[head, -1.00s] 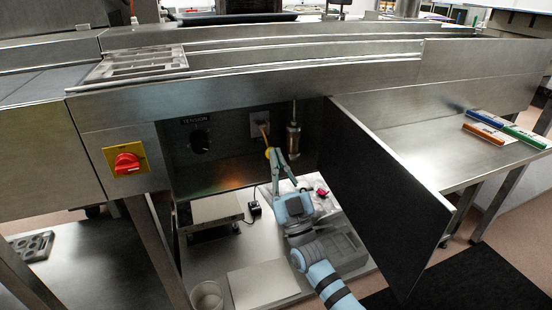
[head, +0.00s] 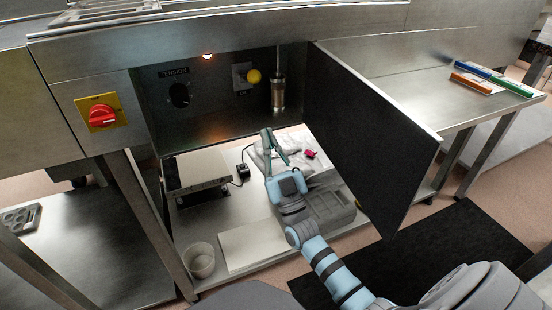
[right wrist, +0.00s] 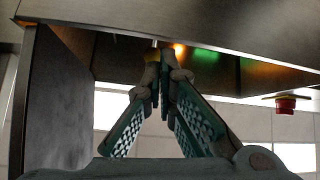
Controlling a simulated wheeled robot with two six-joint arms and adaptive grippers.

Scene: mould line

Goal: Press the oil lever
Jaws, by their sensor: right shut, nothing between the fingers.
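The oil lever, with a yellow ball knob (head: 254,76), sticks out from a small plate on the back panel inside the open bay. Its knob sits about level with the plate. My right gripper (head: 267,131) is shut and empty, below the knob and apart from it in the head view. My left gripper is not in view.
A black door (head: 365,130) stands open right of the bay. A hanging metal cylinder (head: 278,93) is right of the lever. A cup (head: 200,262) and flat boards lie below.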

